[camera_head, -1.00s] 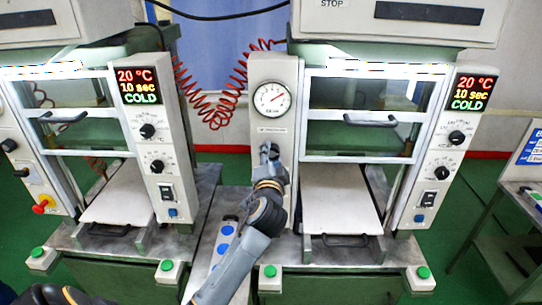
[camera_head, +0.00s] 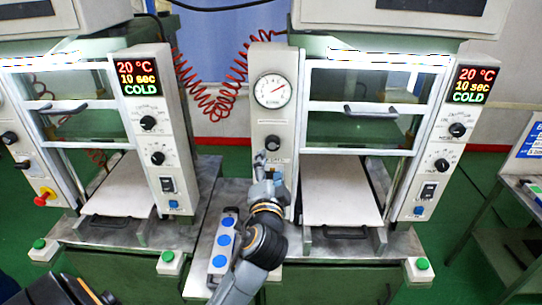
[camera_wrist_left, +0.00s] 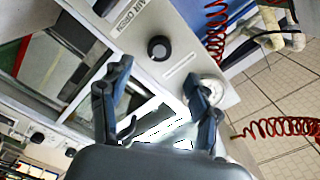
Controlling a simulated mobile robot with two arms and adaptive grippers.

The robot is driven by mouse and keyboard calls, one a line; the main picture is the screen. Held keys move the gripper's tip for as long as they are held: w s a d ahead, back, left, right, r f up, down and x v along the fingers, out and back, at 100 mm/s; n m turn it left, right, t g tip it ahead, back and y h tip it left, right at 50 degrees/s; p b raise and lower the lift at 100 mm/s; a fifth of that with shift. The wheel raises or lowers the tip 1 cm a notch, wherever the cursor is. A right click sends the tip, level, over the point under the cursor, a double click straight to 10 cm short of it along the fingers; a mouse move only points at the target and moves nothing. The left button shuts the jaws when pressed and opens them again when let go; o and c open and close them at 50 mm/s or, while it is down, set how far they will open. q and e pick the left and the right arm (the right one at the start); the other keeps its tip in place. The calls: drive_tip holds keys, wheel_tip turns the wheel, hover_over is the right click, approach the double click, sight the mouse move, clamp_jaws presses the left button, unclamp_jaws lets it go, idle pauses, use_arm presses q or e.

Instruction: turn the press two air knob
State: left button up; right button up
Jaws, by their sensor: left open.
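The right-hand press has a light panel (camera_head: 258,212) on its left side. This panel carries a round gauge (camera_head: 272,91) and, below it, a black air knob (camera_head: 272,142). My left gripper (camera_head: 268,165) is just below the knob, apart from it in the picture, and the knob is uncovered. In the left wrist view, the gripper (camera_wrist_left: 160,98) is open and empty, its two fingers spread. The knob (camera_wrist_left: 159,48) shows beyond the fingertips, between their directions, near an "AIR OPEN" label. The right finger partly covers the gauge. My right gripper is not in view.
A second press with a display panel (camera_head: 150,125) stands at the left. A blue-button strip (camera_head: 222,245) lies between the presses, beside my arm. Red coiled hoses (camera_head: 215,100) hang behind. A side table (camera_head: 520,200) is at the right.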

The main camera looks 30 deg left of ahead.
use_arm(q)
drive_tip(key=v, duration=0.2)
drive_tip(key=shift+s+d, duration=0.2)
drive_tip(key=shift+s, duration=0.1)
drive_tip(key=s+d+f+n+g+h, duration=0.1)
drive_tip(key=s+f+g+h, duration=0.2)
drive_tip(key=f, duration=0.4)
drive_tip(key=s+d+f+n+g+h, duration=0.1)
drive_tip(key=s+d+f+g, duration=0.1)
drive_tip(key=s+f, duration=0.4)
drive_tip(key=s+d+f+n+g+h, duration=0.2)
drive_tip(key=s+d+f+g+h, duration=0.45)
drive_tip(key=s+f, duration=0.75)
wheel_tip(320, 180, down, 30)
drive_tip(key=s+d+g+y+b, duration=0.1)
drive_tip(key=s+g+b, duration=0.15)
drive_tip(key=b, duration=0.25)
drive_tip(key=s+a+f+b, duration=0.2)
drive_tip(key=s+f+b, duration=0.2)
drive_tip(key=s+f, duration=1.3)
wheel_tip(320, 180, down, 3)
drive_tip(key=shift+a+r+m+b, duration=0.25)
drive_tip(key=shift+m+b, duration=0.05)
drive_tip(key=shift+m, duration=0.1)
